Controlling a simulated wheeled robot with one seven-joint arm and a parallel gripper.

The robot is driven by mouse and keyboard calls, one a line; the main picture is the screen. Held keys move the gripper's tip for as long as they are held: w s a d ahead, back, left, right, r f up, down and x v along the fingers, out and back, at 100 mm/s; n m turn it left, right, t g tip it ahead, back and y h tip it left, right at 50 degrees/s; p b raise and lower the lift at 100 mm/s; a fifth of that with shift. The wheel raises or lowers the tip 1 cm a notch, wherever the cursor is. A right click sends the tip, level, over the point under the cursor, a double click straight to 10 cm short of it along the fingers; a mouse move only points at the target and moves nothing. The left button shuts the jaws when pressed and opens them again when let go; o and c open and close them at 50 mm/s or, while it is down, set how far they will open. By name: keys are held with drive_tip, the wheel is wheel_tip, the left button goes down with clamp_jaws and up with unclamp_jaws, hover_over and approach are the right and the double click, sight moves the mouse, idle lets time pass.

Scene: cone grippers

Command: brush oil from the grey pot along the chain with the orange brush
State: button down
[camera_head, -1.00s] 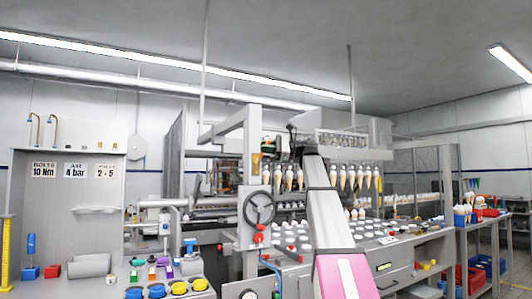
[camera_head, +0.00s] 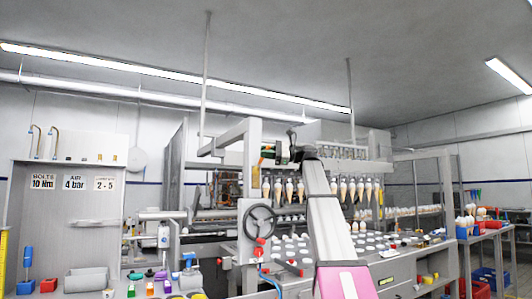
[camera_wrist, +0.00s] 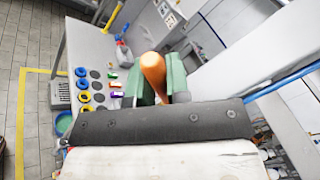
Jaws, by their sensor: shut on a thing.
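My gripper (camera_head: 282,151) is held up in front of the cone machine, beside the upright post, in the head view. It is shut on the orange brush (camera_head: 267,151), whose orange part sticks out to its left. In the wrist view the orange handle of the brush (camera_wrist: 152,70) stands between the green fingers (camera_wrist: 157,86) of my gripper. The bristles are hidden. I cannot make out the grey pot or the chain for certain in either view.
A black handwheel (camera_head: 260,222) is on the machine's front, below my gripper. A row of cones (camera_head: 360,188) hangs behind my arm.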

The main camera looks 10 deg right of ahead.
wheel_tip(320, 180, down, 8)
idle(1.2)
drive_tip(key=shift+f, duration=0.1)
drive_tip(key=s+d, duration=0.2)
drive_tip(key=s, duration=0.3)
drive_tip(key=shift+s, duration=0.35)
idle(0.4)
drive_tip(key=s, duration=0.3)
drive_tip(key=shift+d, duration=0.4)
drive_tip(key=shift+w, duration=0.2)
idle(0.4)
drive_tip(key=w+a, duration=0.2)
drive_tip(key=w, duration=0.4)
drive_tip(key=shift+w+a, duration=0.15)
drive_tip(key=shift+w, duration=0.2)
